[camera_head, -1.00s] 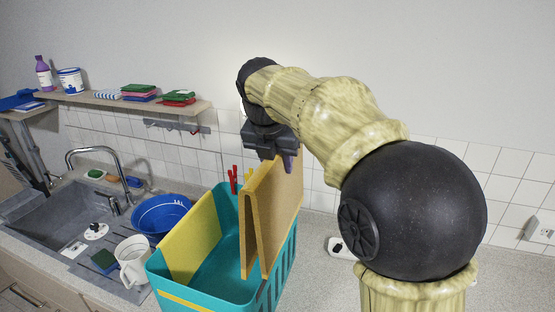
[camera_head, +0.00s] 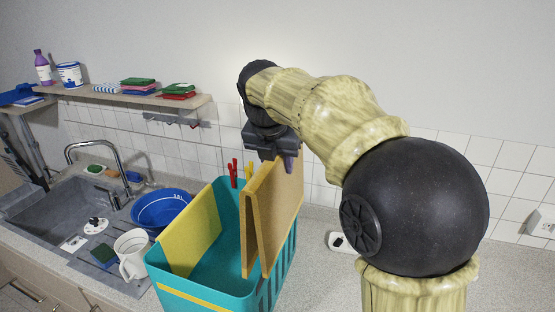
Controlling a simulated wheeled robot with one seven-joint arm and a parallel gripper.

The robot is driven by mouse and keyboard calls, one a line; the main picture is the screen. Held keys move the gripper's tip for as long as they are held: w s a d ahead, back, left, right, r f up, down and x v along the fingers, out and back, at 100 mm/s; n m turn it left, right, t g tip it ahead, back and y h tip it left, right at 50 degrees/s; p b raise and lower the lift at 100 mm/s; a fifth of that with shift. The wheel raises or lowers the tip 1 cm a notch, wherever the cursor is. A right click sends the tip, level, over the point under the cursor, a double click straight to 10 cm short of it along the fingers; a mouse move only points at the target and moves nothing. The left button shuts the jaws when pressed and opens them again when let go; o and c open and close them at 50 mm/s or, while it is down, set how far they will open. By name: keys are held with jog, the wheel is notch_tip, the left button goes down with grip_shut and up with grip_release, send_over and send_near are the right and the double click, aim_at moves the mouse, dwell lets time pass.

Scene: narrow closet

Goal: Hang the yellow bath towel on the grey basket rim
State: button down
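A mustard-yellow towel (camera_head: 277,205) hangs folded in an inverted V, its two flaps apart. My gripper (camera_head: 284,158) is at the top of its fold and looks shut on it; a purple fingertip shows against the near face, and the other finger is hidden. The fold is well above the right rim of a teal basket (camera_head: 207,295). The towel's lower edges reach down at that rim, the left flap on the inner side; contact with the rim is unclear. A paler yellow cloth (camera_head: 192,235) lies over the basket's left side. No grey basket is seen.
Red and yellow pegs (camera_head: 234,172) are at the basket's back rim. A blue bowl (camera_head: 160,210), a white mug (camera_head: 131,252) and the sink (camera_head: 62,215) are to the left. A wall shelf (camera_head: 130,98) holds folded cloths. Counter right of the basket is mostly clear.

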notch_tip(320, 180, down, 25)
jog(key=b, duration=1.4)
dwell(3.0)
jog(key=c, duration=0.9)
grip_release()
jog(key=shift+o, duration=0.2)
jog(key=p+v, duration=0.1)
jog(key=v, duration=1.6)
jog(key=shift+s+r, duration=0.15)
